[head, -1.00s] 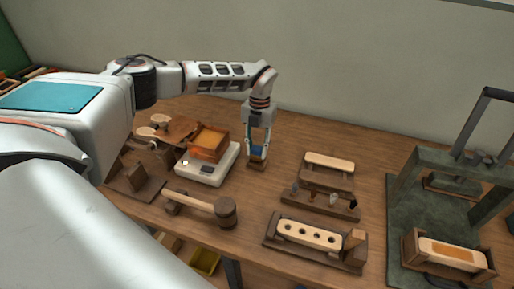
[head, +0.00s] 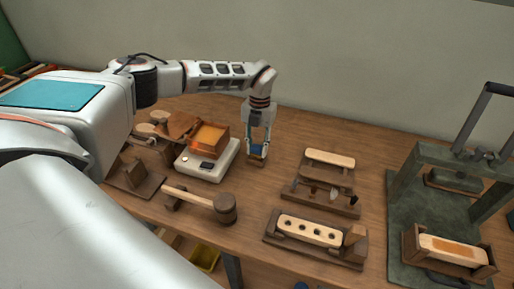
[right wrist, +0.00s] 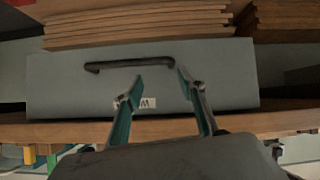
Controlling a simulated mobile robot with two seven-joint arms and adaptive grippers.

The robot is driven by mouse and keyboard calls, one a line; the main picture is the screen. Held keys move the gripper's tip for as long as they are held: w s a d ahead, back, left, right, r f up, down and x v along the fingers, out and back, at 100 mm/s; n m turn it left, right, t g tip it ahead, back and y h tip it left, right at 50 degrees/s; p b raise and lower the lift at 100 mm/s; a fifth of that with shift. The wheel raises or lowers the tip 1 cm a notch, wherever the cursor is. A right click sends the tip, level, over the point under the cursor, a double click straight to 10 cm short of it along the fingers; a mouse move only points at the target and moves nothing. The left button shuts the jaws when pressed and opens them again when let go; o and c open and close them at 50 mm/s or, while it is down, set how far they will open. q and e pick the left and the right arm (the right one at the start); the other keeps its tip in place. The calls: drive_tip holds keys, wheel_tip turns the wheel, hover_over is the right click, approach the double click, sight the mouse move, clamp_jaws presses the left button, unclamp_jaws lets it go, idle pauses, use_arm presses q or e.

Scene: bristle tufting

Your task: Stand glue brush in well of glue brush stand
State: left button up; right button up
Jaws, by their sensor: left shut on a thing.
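My left gripper (head: 257,151) points down in the head view, over a small brown wooden block (head: 256,163) that looks like the glue brush stand. Its fingers are shut on a slim thing, which I take to be the glue brush. The fingers cover most of it, and blue shows between them. I cannot tell whether the brush's lower end is inside the well. My right gripper (right wrist: 158,80) is open and empty in the right wrist view, and is not in the head view.
Left of the stand, an orange-lit wooden box (head: 209,139) sits on a white scale (head: 191,165). A mallet (head: 226,208) lies in front. A tool rack (head: 320,198) and a holed block (head: 309,231) are to the right. The right wrist faces a grey box (right wrist: 60,85) with a black handle.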

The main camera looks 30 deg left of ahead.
use_arm(q)
drive_tip(key=shift+f, duration=0.3)
drive_tip(key=o, duration=1.5)
drive_tip(key=shift+r+p, duration=1.85)
drive_tip(key=shift+r, duration=1.6)
